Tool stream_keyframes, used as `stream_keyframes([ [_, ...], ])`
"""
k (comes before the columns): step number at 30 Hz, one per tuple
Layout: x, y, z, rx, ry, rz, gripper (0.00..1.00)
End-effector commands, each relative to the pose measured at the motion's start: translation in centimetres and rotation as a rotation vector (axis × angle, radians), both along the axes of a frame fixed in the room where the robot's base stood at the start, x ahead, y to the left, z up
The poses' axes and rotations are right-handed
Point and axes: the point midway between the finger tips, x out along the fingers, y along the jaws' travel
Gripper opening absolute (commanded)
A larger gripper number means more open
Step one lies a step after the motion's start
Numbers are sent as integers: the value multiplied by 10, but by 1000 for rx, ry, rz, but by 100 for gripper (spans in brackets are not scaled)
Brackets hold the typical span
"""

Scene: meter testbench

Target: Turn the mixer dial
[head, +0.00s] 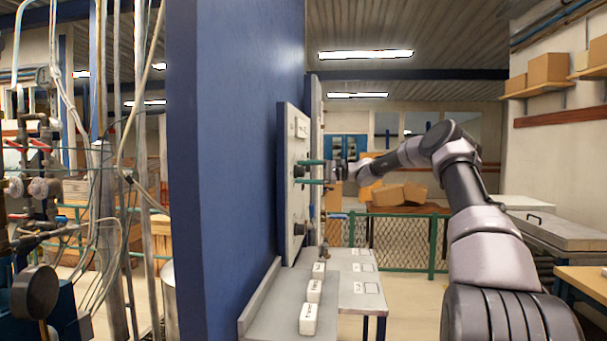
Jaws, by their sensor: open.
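A light grey panel (288,215) stands upright on the blue wall, seen at a steep angle. A dark round dial (298,171) sticks out of its upper part. A second dark knob (298,230) sits lower on the panel. The labels are too small to read, so I cannot tell which one is the mixer dial. My gripper (304,172) is open, with its two teal fingers pointing left at the panel, one above and one below the upper dial. Whether the fingers touch the dial or panel cannot be told.
A grey shelf (257,304) below the panel carries several white labelled blocks (308,319). A grey table (356,298) stands behind it. The blue wall (222,170) fills the left middle. A green-railed mesh fence (400,240) and cardboard boxes (398,194) are farther back.

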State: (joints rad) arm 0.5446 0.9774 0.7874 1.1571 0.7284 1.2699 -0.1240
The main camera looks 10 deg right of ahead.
Motion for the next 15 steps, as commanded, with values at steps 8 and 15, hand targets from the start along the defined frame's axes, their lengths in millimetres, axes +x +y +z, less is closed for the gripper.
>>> stream_keyframes([
  [8, 1, 2, 0, -1, 0, -1, 82],
  [15, 1, 2, 0, -1, -1, -1, 1],
])
